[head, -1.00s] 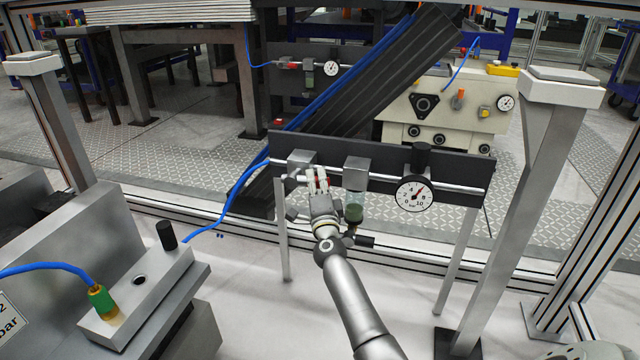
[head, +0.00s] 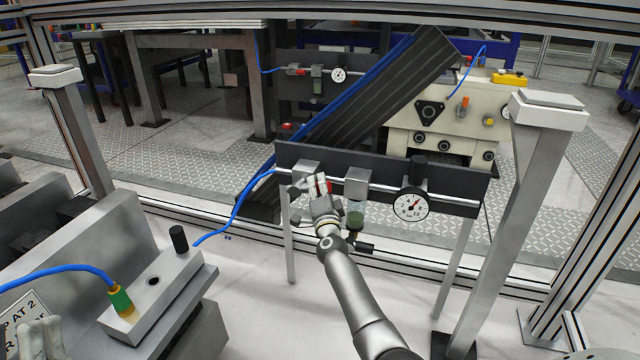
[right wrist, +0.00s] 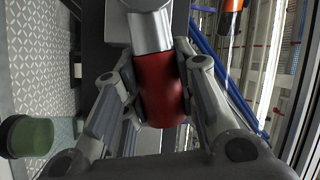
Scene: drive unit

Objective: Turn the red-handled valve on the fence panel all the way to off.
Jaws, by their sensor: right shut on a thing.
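The valve's red handle (head: 322,186) is on the left part of the dark fence panel (head: 385,171), beside a grey block (head: 303,172). My right gripper (head: 319,188) is shut on this handle and partly hides it. In the right wrist view the red sleeve (right wrist: 158,88) sits between the two fingers, with a silver cylinder (right wrist: 149,32) beyond it. Part of a light grey gripper, which looks like my left one (head: 40,335), shows at the lower left edge of the head view. Its fingertips are unclear.
A gauge (head: 411,203) and a green-bottomed bowl (head: 355,221) are on the panel right of the handle. A blue hose (head: 236,215) runs to its left end. Metal posts (head: 512,220) flank the panel. A grey machine block (head: 150,290) stands at left.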

